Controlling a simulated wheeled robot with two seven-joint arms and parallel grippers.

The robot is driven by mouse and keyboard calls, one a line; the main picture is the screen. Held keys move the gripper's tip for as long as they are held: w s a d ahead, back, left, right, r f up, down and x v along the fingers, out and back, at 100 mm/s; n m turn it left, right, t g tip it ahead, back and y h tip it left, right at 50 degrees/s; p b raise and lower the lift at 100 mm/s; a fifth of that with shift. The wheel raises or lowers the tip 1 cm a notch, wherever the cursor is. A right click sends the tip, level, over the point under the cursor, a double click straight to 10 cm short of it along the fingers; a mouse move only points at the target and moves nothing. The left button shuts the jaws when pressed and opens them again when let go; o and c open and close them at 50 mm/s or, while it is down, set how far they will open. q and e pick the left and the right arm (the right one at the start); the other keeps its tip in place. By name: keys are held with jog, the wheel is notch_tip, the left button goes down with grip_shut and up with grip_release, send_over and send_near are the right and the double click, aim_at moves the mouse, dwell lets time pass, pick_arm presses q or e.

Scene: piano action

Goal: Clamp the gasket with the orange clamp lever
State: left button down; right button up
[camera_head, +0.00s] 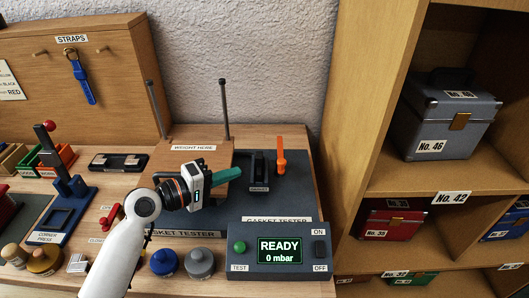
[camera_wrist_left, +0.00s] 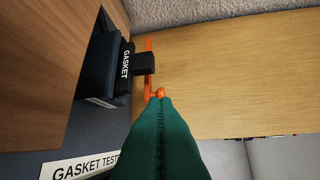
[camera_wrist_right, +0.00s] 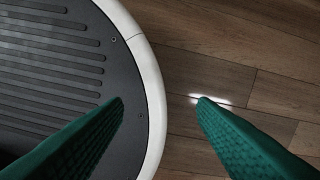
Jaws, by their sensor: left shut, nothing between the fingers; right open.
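The orange clamp lever (camera_head: 281,155) stands upright on the gasket tester (camera_head: 300,192), right of the dark gasket holder (camera_head: 259,170). In the left wrist view the lever (camera_wrist_left: 149,70) shows with its round orange knob (camera_wrist_left: 160,92) close ahead of the fingertips, and the holder (camera_wrist_left: 124,70) carries a GASKET label. My left gripper (camera_head: 237,172) has green fingers, shut and empty, left of the holder in the head view. In the left wrist view its fingertips (camera_wrist_left: 153,101) appear at the knob; I cannot tell whether they touch. My right gripper (camera_wrist_right: 160,101) is open and empty above the floor.
The tester's control box (camera_head: 279,246) reads READY, 0 mbar, with a green TEST button. A wooden block labelled WEIGHT HERE (camera_head: 190,149) with two upright rods stands behind my left gripper. A wooden shelf (camera_head: 365,160) with cases rises on the right.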

pick_arm(q)
jog(key=p+x, duration=0.1)
jog(key=x, duration=0.8)
jog(key=shift+d, duration=0.45)
pick_arm(e)
jog(key=shift+s+d+r, duration=0.1)
jog(key=shift+s+r, duration=0.5)
